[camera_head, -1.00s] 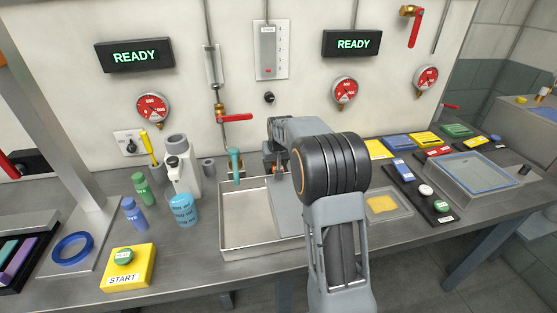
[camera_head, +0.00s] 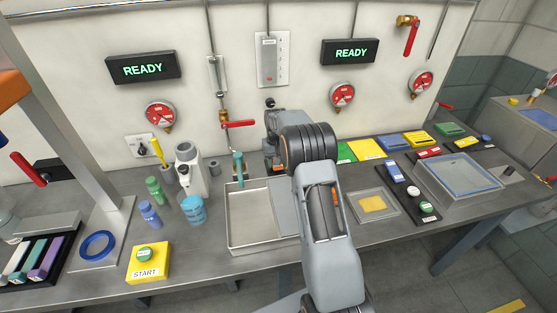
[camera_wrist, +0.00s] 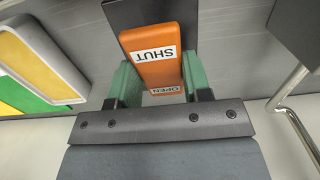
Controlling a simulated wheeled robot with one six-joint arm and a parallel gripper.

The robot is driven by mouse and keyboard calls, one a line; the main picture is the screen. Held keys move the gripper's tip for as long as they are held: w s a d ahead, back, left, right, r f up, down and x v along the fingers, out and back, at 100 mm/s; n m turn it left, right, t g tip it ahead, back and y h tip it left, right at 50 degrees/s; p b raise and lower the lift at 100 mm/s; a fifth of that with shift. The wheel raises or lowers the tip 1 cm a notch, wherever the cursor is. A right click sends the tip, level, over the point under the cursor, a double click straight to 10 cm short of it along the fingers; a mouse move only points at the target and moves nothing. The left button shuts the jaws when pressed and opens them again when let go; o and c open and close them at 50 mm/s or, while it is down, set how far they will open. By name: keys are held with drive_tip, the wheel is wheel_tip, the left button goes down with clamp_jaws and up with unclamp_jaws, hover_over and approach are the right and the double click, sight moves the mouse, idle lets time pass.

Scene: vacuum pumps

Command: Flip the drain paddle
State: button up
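The drain paddle (camera_wrist: 150,45) is orange, with white SHUT and OPEN labels, and sits against a dark plate in the wrist view. Both labels appear upside down there. My gripper (camera_wrist: 163,85) has green-padded fingers, one on each side of the paddle's near end, by the OPEN label. The fingers are apart with the paddle between them. I cannot tell whether both pads press on it. In the head view, my gripper is low by the back wall, mostly hidden by my own arm. The paddle cannot be made out there.
A metal sink tray (camera_head: 250,248) lies left of my arm. A teal-handled tap (camera_head: 238,168) and a red-handled valve (camera_head: 238,124) are close on the left. Trays and coloured boxes fill the right.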

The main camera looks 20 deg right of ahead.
drive_tip(key=o, duration=0.5)
drive_tip(key=shift+c, duration=0.2)
wheel_tip(320, 180, up, 14)
drive_tip(key=b, duration=0.1)
drive_tip(key=shift+w, duration=0.25)
drive_tip(key=shift+d+f, duration=0.1)
